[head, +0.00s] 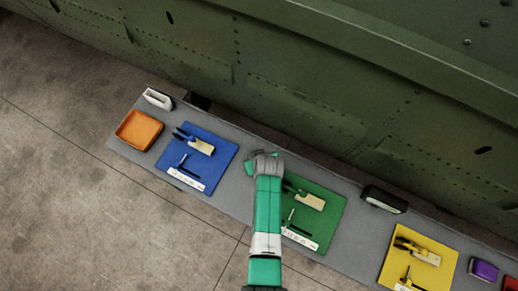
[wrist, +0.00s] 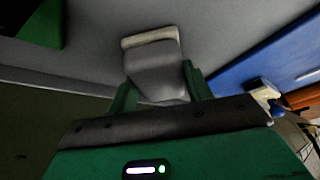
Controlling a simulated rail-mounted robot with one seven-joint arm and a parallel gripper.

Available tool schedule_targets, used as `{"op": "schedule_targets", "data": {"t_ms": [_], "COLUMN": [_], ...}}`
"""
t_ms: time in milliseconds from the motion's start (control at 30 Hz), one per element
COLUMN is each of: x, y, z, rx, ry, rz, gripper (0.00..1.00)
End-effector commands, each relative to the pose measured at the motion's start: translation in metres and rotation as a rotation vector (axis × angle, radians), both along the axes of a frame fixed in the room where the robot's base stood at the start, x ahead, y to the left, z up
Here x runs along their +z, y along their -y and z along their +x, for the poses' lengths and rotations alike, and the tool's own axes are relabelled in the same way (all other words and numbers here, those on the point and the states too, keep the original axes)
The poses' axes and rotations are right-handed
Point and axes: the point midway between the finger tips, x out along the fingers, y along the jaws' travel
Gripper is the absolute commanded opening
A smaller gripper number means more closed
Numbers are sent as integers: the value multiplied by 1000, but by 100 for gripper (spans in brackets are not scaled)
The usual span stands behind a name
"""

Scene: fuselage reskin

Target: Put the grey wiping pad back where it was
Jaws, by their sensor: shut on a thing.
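The grey wiping pad (wrist: 155,72), with a pale cream strip along its far edge, sits between the two green fingers of my gripper (wrist: 160,92) in the wrist view. My gripper is shut on it. In the head view my gripper (head: 250,166) is mostly hidden under my arm, over the grey bench strip (head: 232,190) between the blue mat and the green mat. The pad is hidden there. Grey bench surface lies behind the pad in the wrist view; I cannot tell whether the pad touches it.
The blue mat (head: 222,152) with tools lies left, the green mat (head: 335,207) right, and the yellow mat (head: 441,248) farther right. An orange tray (head: 140,129), a white object (head: 157,98), a black box (head: 384,198) and a purple item (head: 484,270) stand along the bench. The green fuselage wall (head: 300,75) rises behind.

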Motion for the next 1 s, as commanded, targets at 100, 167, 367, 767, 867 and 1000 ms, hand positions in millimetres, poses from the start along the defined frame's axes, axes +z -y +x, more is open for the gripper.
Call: {"op": "schedule_targets", "data": {"t_ms": [100,167,367,767,867,1000], "x": [-2,-2,-2,41,64,91], "y": [0,0,0,5,9,13], "z": [0,0,0,-16,-27,-38], "rx": [0,0,0,0,-1,-1], "ry": [0,0,0,3,2,2], "rz": [0,0,0,0,0,0], "gripper": [31,56,71,71,71,71]}}
